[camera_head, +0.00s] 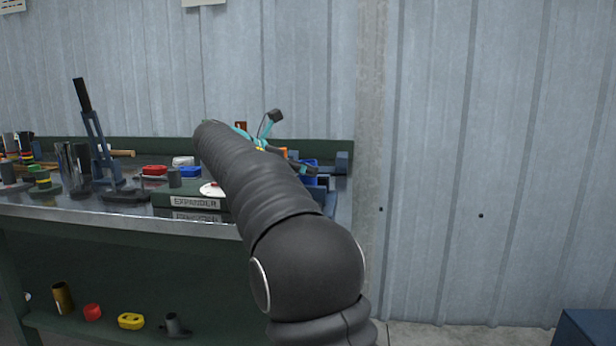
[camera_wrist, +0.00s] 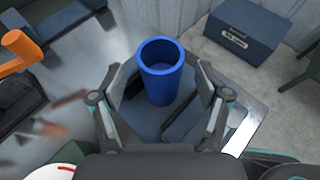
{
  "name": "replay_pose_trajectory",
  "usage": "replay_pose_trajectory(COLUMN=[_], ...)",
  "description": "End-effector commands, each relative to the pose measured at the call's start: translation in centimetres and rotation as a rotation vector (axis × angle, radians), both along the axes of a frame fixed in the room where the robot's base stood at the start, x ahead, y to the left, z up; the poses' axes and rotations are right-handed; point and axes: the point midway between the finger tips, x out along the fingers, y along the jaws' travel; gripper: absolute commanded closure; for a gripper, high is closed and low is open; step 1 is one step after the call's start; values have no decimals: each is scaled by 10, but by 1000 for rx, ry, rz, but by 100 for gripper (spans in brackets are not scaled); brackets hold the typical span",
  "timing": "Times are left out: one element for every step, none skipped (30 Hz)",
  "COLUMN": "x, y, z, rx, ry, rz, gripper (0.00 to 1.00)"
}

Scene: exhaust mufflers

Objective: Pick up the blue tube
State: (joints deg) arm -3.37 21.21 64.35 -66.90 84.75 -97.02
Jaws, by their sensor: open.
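The blue tube (camera_wrist: 160,84) stands upright in the wrist view, its open top facing the camera. It is on or just above a dark blue-grey surface near the bench corner. My gripper (camera_wrist: 160,108) is open, with one finger on each side of the tube and gaps visible between fingers and tube. In the head view my black arm reaches over the right end of the bench. The gripper and the place where the tube stands are mostly hidden behind the arm there.
The metal bench (camera_head: 120,210) holds several tools and parts, including a lever press (camera_head: 97,140) and an "EXPANDER" box (camera_head: 195,202). An orange handle (camera_wrist: 20,45) is left of the tube in the wrist view. A dark box (camera_wrist: 237,28) stands on the floor beyond the bench.

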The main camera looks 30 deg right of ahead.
Motion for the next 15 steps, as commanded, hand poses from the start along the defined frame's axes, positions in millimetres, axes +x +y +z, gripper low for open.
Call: replay_pose_trajectory(x=[-1,1,2,2,3,3,4,4,4,4,4,4,4,4,4], y=[-8,-12,-17,-20,-22,-24,-24,-24,-24,-24,-24,-24,-24,-24,-24], z=[-6,-7,-8,-9,-10,-11,-11,-11,-11,-11,-11,-11,-11,-11,-11], rx=[0,0,0,0,0,0,0,0,0,0,0,0,0,0,0], ry=[0,0,0,0,-1,0,0,0,0,0,0,0,0,0,0], rz=[-2,-2,-2,-2,-1,0,0,1,1,1,1,1,1,1,1], gripper=[25,25,25,25,25,25,25,25,25,25,25,25,30,37,47])
